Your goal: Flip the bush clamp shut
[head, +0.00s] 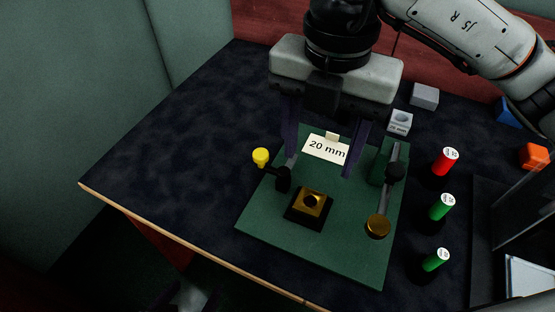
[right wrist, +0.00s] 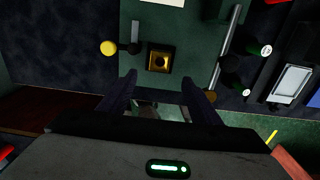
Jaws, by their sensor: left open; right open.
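A green fixture plate (head: 270,222) lies on the dark table. On it is a black nest holding a brass block with a round hole (head: 313,202). To its left is a dark clamp post with a yellow knob (head: 261,156) sticking out left; the knob also shows in the right wrist view (right wrist: 108,48). At the right, a metal bar (head: 393,165) runs through a dark mount, with a brass disc (head: 377,226) near its front end. I cannot tell which part is the bush clamp. My right gripper (head: 318,168) is open and empty above the plate's back part. My left gripper is not clearly seen.
A "20 mm" card (head: 326,149) stands at the plate's back. A red cylinder (head: 445,161) and two green cylinders (head: 441,207) stand right of the plate. Grey blocks (head: 424,96) sit behind, and a dark tray (head: 483,235) is at the right. The table's left is clear.

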